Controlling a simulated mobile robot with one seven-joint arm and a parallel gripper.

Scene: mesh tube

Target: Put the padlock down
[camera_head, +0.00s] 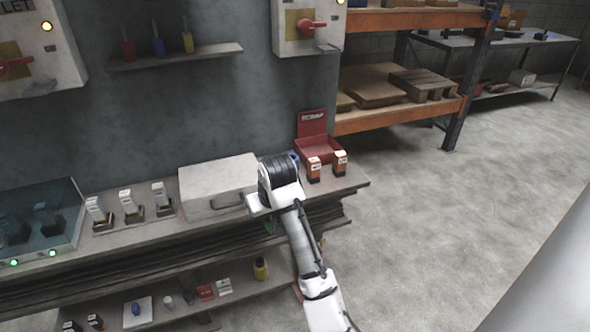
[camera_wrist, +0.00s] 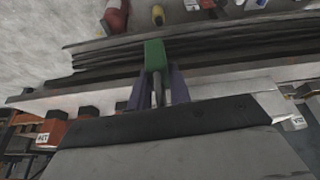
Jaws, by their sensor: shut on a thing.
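My gripper (camera_wrist: 157,88) is shut on a green padlock (camera_wrist: 155,56), seen in the wrist view between two dark purplish fingers. Grey metal bars, apparently its shackle, lie between the fingers, with the green body beyond the tips. In the head view my arm reaches to the workbench's front edge, right of the grey case. A small green bit of the padlock (camera_head: 270,227) shows below my wrist there, mostly hidden. I cannot tell whether the padlock touches anything.
The grey case (camera_head: 215,187) lies on the workbench (camera_head: 130,240). A red display box (camera_head: 318,148) and two orange-and-black boxes (camera_head: 327,167) stand at its right end. A lower shelf (camera_head: 180,308) holds small items, including a yellow one (camera_head: 261,269). Open floor lies at the right.

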